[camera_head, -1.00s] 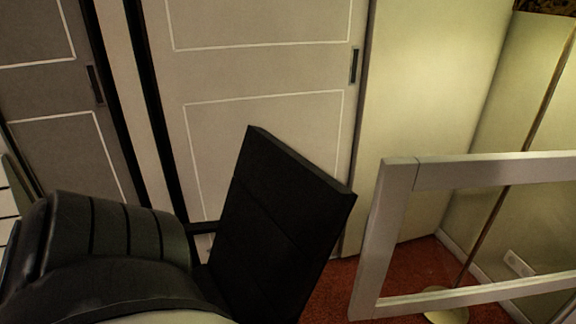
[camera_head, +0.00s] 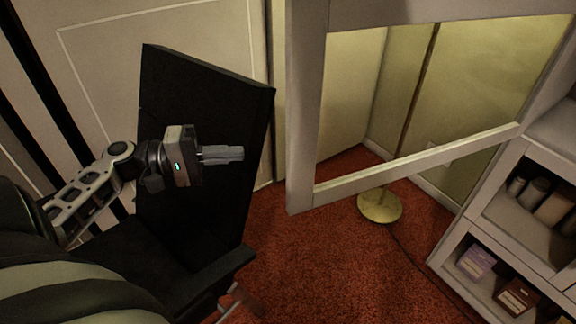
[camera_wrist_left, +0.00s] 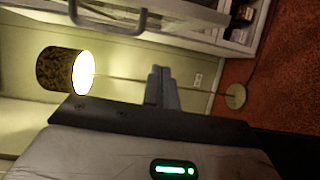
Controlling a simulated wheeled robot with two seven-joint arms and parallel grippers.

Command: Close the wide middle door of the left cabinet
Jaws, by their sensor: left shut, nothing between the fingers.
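The open cabinet door (camera_head: 308,110) is a pale frame with a see-through pane at the upper right of the head view. It stands out from the shelved cabinet (camera_head: 450,240). My left gripper (camera_head: 238,153) is shut and empty, pointing right, in front of a black chair back and to the left of the door frame in the picture. The gap in depth is hard to judge. In the left wrist view the shut fingers (camera_wrist_left: 162,86) show below a pale framed panel with a grey bar handle (camera_wrist_left: 105,24). My right gripper is not in view.
The black chair (camera_head: 195,90) stands close by my left arm. A lamp base (camera_head: 380,205) is on the red carpet (camera_head: 320,260) behind the door; its lit shade (camera_wrist_left: 65,70) shows in the left wrist view. Jars and boxes (camera_head: 476,262) sit on the cabinet shelves.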

